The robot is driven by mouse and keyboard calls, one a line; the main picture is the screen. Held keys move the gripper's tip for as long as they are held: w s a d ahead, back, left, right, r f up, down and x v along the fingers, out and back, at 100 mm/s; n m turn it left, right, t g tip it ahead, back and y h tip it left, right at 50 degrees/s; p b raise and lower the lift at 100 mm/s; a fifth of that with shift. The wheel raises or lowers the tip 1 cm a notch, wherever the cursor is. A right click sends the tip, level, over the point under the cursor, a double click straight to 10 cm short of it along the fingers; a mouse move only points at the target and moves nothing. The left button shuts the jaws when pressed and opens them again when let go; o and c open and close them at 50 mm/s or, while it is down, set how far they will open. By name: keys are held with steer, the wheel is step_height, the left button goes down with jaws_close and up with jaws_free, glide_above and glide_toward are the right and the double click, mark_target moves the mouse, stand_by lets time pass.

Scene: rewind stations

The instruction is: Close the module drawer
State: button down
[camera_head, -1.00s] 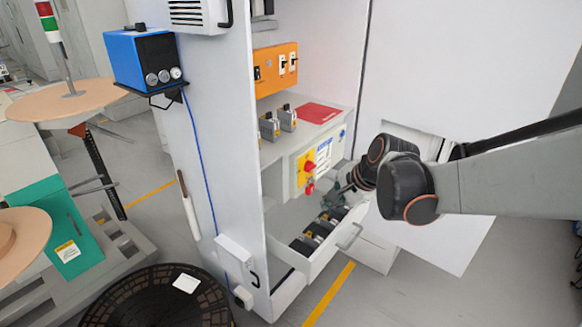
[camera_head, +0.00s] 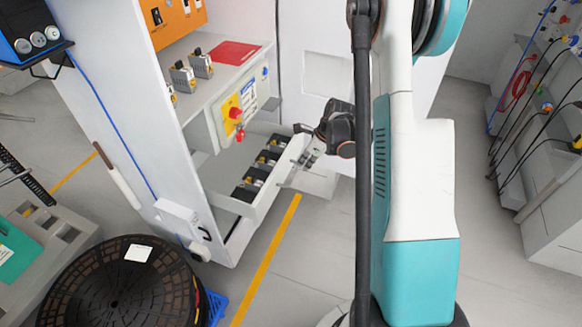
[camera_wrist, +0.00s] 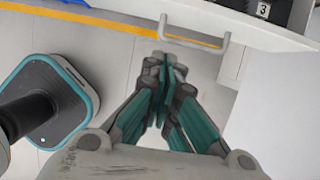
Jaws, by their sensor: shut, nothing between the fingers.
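The module drawer (camera_head: 264,197) stands open from the lower part of the white cabinet, with black modules (camera_head: 255,178) in a row inside it. In the wrist view the drawer's front (camera_wrist: 225,18) crosses the top, and its pale bar handle (camera_wrist: 196,42) sticks out towards me. My gripper (camera_wrist: 166,66) is shut and empty, with its fingertips close to the left end of the handle; I cannot tell whether they touch it. In the head view my gripper (camera_head: 299,165) is outside the drawer, by its front, partly hidden by my wrist.
Above the drawer are a control panel with a red knob (camera_head: 236,113) and a shelf with a red folder (camera_head: 233,52). An open white cabinet door (camera_head: 322,75) stands behind my gripper. A black reel (camera_head: 120,298) is at lower left. Floor in front is clear.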

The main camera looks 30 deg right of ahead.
steer(key=b, duration=0.4)
glide_toward(287, 187)
step_height(287, 187, down, 2)
steer(key=w+a, duration=0.1)
steer(key=w+a+b, duration=0.1)
steer(key=w, duration=0.1)
steer(key=shift+a+f, duration=0.1)
steer(key=shift+f, duration=0.05)
steer(key=shift+w+a, duration=0.25)
steer(key=shift+w, duration=0.15)
